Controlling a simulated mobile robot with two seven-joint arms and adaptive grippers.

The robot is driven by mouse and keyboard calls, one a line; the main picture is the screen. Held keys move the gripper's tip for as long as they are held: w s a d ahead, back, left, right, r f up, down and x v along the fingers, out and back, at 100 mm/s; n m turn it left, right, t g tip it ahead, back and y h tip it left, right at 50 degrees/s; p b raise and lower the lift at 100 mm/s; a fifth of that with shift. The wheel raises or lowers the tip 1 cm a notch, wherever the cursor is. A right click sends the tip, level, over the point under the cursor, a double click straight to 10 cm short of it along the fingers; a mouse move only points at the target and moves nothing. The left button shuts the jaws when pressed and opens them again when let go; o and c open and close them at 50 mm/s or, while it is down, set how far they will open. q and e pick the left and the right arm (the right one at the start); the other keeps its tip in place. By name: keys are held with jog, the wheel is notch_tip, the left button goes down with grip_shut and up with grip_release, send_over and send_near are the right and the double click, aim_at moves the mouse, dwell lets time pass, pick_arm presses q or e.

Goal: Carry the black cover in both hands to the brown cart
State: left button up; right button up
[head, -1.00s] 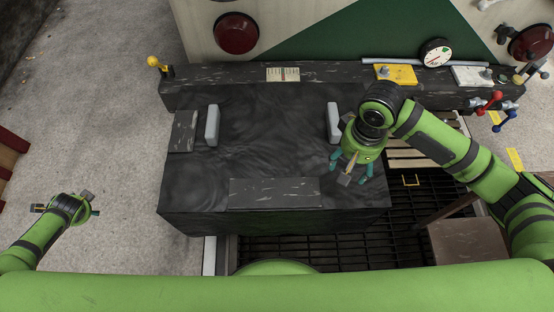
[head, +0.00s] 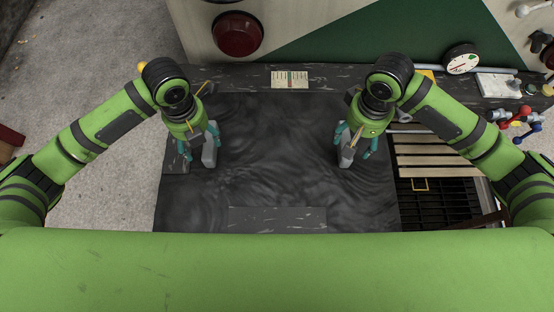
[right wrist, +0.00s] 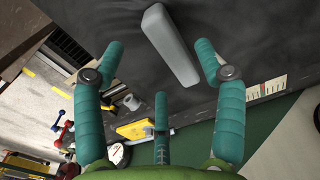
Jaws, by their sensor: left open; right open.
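The black cover (head: 275,150) lies flat in the middle of the head view, with two upright grey handles. My left gripper (head: 198,150) is open above the left handle (head: 209,158), which is partly hidden by its fingers. My right gripper (head: 355,148) is open at the right handle (head: 346,156). In the right wrist view that handle (right wrist: 170,45) shows beyond and between the spread fingers, not gripped. A reddish-brown edge (head: 10,142) at the far left may be the brown cart; too little shows to tell.
A panel with a red round lamp (head: 238,33) and a white gauge (head: 461,59) stands behind the cover. Wooden slats (head: 440,150) and a dark floor grate (head: 435,208) lie to the right. Red and blue levers (head: 522,120) stick out at the right. Grey floor at left is clear.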

aim_at(205, 149)
pick_arm(q)
jog(key=shift+d+r, duration=0.1)
jog(key=shift+d, duration=0.05)
jog(key=shift+s, duration=0.15)
pick_arm(e)
jog(key=shift+s, duration=0.1)
jog(key=shift+s, duration=0.1)
pick_arm(q)
jog(key=shift+s+f, duration=0.1)
jog(key=shift+f, duration=0.1)
pick_arm(e)
jog(key=shift+f, duration=0.15)
pick_arm(q)
jog(key=shift+f, duration=3.35)
pick_arm(e)
jog(key=shift+f, duration=3.35)
pick_arm(q)
grip_shut()
pick_arm(e)
grip_shut()
pick_arm(q)
jog(key=shift+w+r, duration=0.25)
pick_arm(e)
jog(key=shift+w+r, duration=0.2)
jog(key=shift+r, duration=0.05)
